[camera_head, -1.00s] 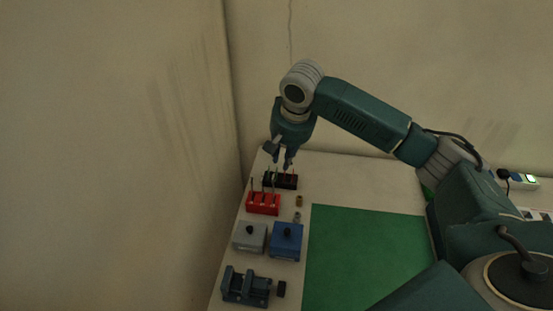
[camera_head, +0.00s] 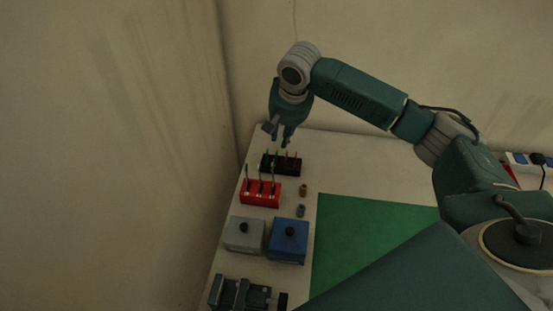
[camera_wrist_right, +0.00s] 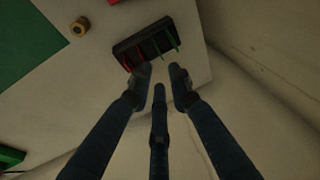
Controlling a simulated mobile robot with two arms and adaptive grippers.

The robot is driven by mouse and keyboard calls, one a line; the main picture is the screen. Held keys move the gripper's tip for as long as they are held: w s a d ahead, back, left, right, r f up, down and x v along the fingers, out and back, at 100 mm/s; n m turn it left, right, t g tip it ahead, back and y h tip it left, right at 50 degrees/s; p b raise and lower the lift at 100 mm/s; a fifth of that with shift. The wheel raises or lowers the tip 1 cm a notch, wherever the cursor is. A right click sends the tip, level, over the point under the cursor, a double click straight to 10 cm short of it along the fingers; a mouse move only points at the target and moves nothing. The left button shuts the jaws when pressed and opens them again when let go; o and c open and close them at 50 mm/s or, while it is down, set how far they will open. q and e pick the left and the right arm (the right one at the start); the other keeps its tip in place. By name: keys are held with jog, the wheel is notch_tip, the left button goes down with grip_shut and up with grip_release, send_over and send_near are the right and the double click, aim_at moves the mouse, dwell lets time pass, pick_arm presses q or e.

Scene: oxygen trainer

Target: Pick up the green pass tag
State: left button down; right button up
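Green tags (camera_wrist_right: 173,34) stand in a black rack (camera_wrist_right: 148,40) in the right wrist view, with red tags (camera_wrist_right: 128,61) at its other end. I cannot tell how many green tags there are. In the head view the black rack (camera_head: 292,169) stands at the table's far left corner, with thin green and red pieces upright in it. My right gripper (camera_head: 280,140) is just above and behind this rack. In the right wrist view its fingers (camera_wrist_right: 160,76) are spread, with nothing between them. My left gripper is not in view.
A red rack (camera_head: 260,195) with several upright pieces stands in front of the black rack. Small nuts (camera_head: 302,190), a grey box (camera_head: 243,235), a blue box (camera_head: 289,241) and a dark fixture (camera_head: 240,294) are nearby. The green mat (camera_head: 365,235) is clear. Walls stand close left and behind.

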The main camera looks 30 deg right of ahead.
jog(key=p+x, duration=0.1)
jog(key=x, duration=0.2)
jog(key=shift+s+a, duration=0.2)
jog(key=p+x, duration=0.1)
jog(key=x, duration=0.3)
jog(key=shift+s, duration=0.15)
jog(key=shift+f, duration=0.5)
grip_shut()
